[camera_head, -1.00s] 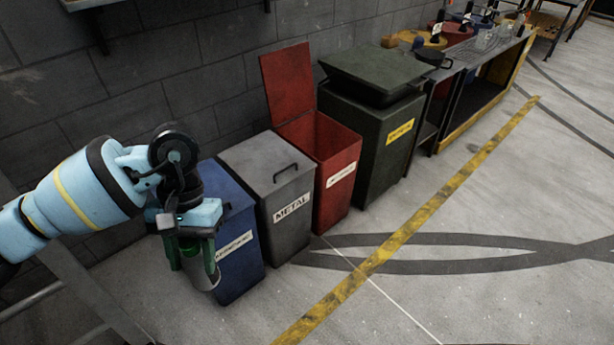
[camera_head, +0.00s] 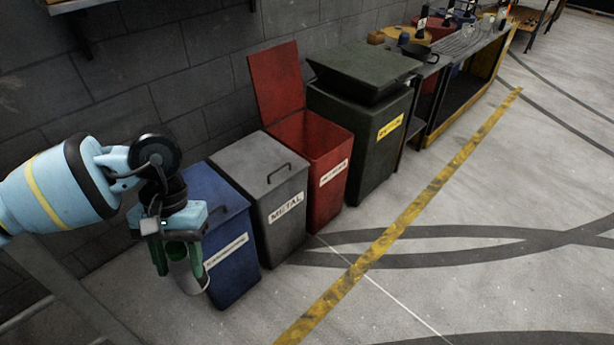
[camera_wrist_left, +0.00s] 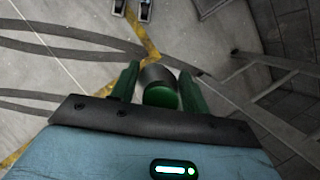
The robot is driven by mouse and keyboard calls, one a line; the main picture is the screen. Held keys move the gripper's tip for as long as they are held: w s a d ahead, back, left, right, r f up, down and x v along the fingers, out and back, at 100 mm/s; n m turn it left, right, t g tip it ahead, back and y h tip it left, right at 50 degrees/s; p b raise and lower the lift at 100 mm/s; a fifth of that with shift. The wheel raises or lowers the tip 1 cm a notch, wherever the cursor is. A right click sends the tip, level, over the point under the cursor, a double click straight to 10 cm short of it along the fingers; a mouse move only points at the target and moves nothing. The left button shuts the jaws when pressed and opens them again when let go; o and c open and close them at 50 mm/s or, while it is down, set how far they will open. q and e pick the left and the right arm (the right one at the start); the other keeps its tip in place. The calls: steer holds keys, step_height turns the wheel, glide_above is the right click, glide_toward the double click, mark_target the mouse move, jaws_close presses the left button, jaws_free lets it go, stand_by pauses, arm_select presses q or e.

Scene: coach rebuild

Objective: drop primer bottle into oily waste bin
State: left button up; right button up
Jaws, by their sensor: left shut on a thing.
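My left gripper (camera_head: 180,266) is shut on the primer bottle (camera_head: 190,278), which has a grey body and a green top. The bottle hangs in front of the blue bin's left side. In the left wrist view the bottle (camera_wrist_left: 158,74) sits between the green fingers of the left gripper (camera_wrist_left: 160,80). The red bin (camera_head: 322,165) has its lid (camera_head: 275,85) raised against the wall; its label is too small to read clearly, and I take it as the oily waste bin.
Between my left gripper and the red bin stand the closed blue bin (camera_head: 228,255) and grey METAL bin (camera_head: 283,205). A dark green bin (camera_head: 365,150) stands right of the red one, then a workbench (camera_head: 465,85). The floor beyond the yellow line (camera_head: 400,225) is clear.

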steer(key=shift+a, duration=0.15)
stand_by(0.3)
